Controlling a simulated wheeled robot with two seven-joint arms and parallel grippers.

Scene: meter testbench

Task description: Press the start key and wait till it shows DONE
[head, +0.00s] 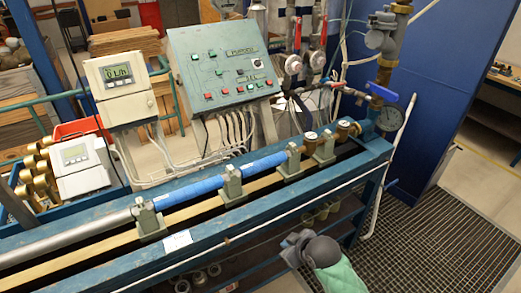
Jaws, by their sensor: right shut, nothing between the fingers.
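A grey-green control panel (225,72) stands tilted behind the bench, with several small red, green and white buttons, a dark selector knob and dark label or display strips. Their text is too small to read, so I cannot tell which button is the start key. A white meter box (120,88) left of it has a lit display (117,74) that seems to read "0 L/h". My right gripper (291,246) is dark grey and shut, with nothing in it. It is in front of the bench, low and well away from the panel. My left gripper is not in view.
A blue bench (215,240) carries a blue pipe (195,190) in clamps, between me and the panel. A second white box (82,167) is at left. Floor grating (440,235) lies clear at right.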

